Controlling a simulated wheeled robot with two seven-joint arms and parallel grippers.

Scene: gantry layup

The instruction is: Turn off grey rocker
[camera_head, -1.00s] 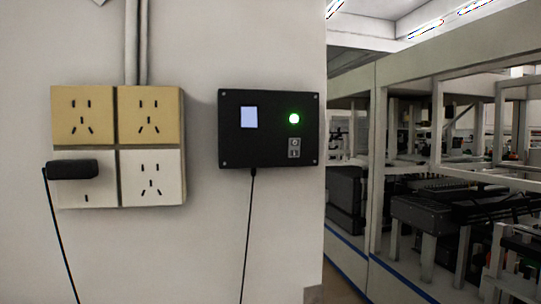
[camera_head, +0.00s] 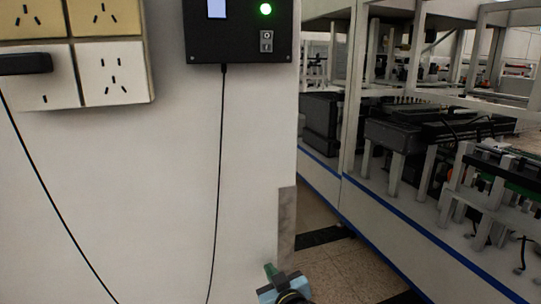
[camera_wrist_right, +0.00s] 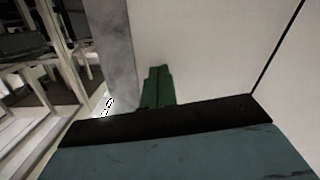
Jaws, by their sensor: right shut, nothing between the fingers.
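The grey rocker (camera_head: 266,41) sits on the lower right of a black control box (camera_head: 230,45) on the wall, at the top of the head view. A round green light (camera_head: 265,9) glows just above it. My right gripper (camera_head: 270,270) is at the bottom of the head view, well below the box and apart from it. Its green fingers (camera_wrist_right: 158,87) are shut together and empty in the right wrist view, in front of the bare wall. The rocker is not in the right wrist view. My left gripper is in neither view.
Beige and white sockets (camera_head: 112,72) are on the wall at left, with a black plug (camera_head: 25,64) in one. A black cable (camera_head: 218,180) hangs from the box. The wall ends at right; beyond are white gantry frames (camera_head: 350,100).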

